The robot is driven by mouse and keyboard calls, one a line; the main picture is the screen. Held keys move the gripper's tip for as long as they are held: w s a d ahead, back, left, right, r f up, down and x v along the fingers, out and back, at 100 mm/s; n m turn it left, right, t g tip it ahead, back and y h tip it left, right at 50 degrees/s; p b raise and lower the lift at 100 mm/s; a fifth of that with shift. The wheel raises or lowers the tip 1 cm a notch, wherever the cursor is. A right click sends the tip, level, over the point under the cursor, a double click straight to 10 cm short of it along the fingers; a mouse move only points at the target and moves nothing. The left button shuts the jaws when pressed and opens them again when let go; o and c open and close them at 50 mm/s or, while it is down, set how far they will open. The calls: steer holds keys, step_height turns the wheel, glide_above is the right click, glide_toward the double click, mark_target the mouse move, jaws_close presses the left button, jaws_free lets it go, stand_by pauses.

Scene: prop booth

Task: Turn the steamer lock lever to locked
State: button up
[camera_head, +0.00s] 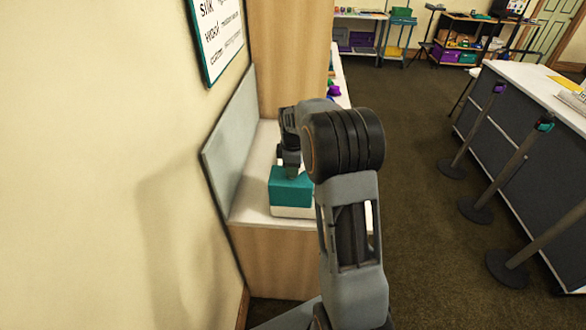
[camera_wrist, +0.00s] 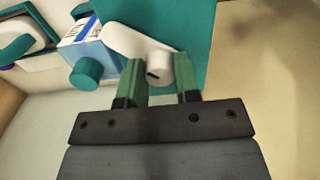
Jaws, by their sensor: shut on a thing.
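The steamer (camera_head: 291,189) is a teal and white box on the white counter in the head view. Its teal face (camera_wrist: 185,22) fills the top middle of the wrist view. The white lock lever (camera_wrist: 125,42) slants across that face and ends in a round white knob (camera_wrist: 158,68) with a dark slot. My gripper (camera_wrist: 159,62) has its green fingers on either side of this knob and is shut on it. In the head view my gripper (camera_head: 290,171) is at the steamer's top, and the lever cannot be made out there.
A round teal knob (camera_wrist: 86,72) is left of the lever. A blue and white box (camera_wrist: 88,45) and a white and teal item lie further left. In the head view the counter (camera_head: 258,214) meets a grey panel (camera_head: 232,130) and wall at left; open floor (camera_head: 420,200) lies right.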

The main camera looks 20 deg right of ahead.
steer(key=n, duration=0.4)
steer(key=shift+n+b, duration=0.35)
steer(key=shift+n, duration=2.15)
steer(key=o, duration=0.9)
step_height(320, 180, up, 14)
steer(key=shift+f+b, duration=0.1)
steer(key=shift+b, duration=0.25)
